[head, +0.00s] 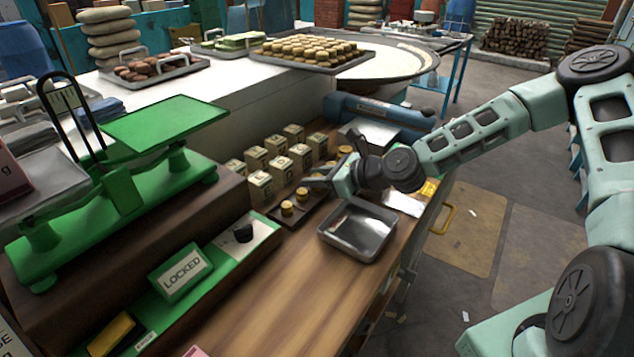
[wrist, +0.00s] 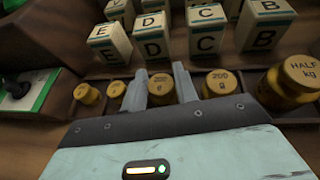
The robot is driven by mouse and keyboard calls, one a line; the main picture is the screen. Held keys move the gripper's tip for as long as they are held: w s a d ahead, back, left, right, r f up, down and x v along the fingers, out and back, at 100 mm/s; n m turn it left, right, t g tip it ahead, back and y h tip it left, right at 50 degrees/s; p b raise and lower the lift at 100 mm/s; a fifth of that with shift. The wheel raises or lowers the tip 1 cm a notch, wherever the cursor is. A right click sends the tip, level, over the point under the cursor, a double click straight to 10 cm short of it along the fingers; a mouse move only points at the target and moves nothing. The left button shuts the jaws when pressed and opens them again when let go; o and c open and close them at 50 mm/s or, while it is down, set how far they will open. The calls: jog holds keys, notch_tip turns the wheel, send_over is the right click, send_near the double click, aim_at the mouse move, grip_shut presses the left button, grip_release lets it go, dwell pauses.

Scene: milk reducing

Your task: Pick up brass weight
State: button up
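Brass weights stand in a row in a dark rack (head: 315,212). In the wrist view a brass weight marked 200 g (wrist: 161,84) sits between the two fingers of my gripper (wrist: 160,82). The fingers are apart, one on each side of it; I cannot tell whether they touch it. A second 200 g weight (wrist: 220,82) is just right of the right finger, and a larger half kg weight (wrist: 290,82) is farther right. Two smaller weights (wrist: 87,93) are to the left. In the head view my gripper (head: 316,183) is low over the rack, beside small weights (head: 302,194).
Several lettered blocks (head: 260,187) stand close behind the rack. A metal tray (head: 358,230) lies in front of it. A green scale (head: 120,190) and a green panel with a LOCKED sign (head: 181,274) are to the left. The front wooden counter (head: 290,310) is clear.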

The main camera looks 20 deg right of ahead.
grip_shut()
notch_tip(320, 180, up, 10)
dwell(0.4)
dwell(0.4)
